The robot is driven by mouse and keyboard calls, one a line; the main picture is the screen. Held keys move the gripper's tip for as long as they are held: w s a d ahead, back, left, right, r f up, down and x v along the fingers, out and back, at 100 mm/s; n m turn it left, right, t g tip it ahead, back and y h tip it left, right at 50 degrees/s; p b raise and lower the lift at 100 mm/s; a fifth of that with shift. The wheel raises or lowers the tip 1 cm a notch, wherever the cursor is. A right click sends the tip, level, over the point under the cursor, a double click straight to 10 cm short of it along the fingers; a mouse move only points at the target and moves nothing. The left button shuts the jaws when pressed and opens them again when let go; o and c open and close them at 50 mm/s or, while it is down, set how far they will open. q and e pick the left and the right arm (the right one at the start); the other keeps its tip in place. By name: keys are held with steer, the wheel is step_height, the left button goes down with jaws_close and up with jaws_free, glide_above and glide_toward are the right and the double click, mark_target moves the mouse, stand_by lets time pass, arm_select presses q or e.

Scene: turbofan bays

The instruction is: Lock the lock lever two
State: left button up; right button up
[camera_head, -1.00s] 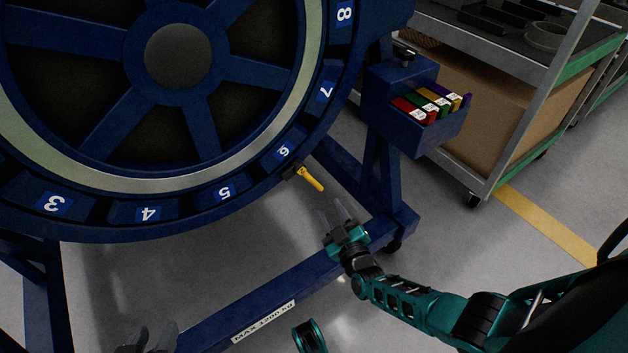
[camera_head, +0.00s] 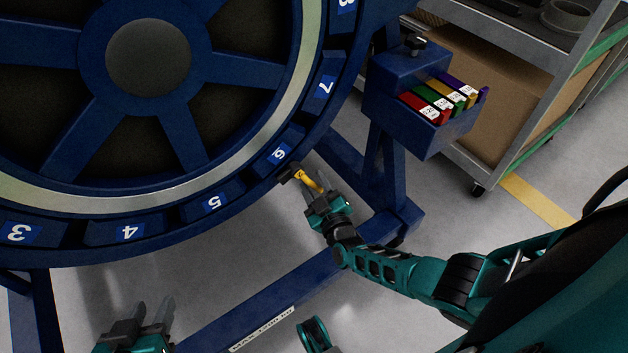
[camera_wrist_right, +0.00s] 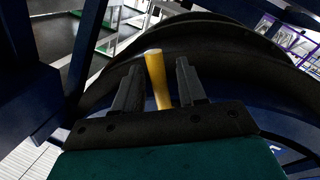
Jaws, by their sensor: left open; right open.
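A yellow lever (camera_head: 305,180) sticks out from a dark pivot on the blue wheel's rim, beside the number 6 label (camera_head: 279,155). My right gripper (camera_head: 313,186) is open with its fingertips around the lever in the head view. In the right wrist view the yellow lever (camera_wrist_right: 157,80) stands between the two open fingers (camera_wrist_right: 158,85), with a gap on the right side; contact with the left finger cannot be told. My left gripper (camera_head: 153,312) is open and empty at the bottom left, below the wheel and away from the lever.
The large blue wheel (camera_head: 195,137) on its blue stand (camera_head: 372,230) fills the upper left. A blue box (camera_head: 405,120) with several coloured tabs is mounted right of the wheel. A grey cart (camera_head: 560,90) with a cardboard box stands behind. Floor is clear below the wheel.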

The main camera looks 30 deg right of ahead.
steer(key=shift+c, duration=0.3)
jaws_close()
stand_by(0.4)
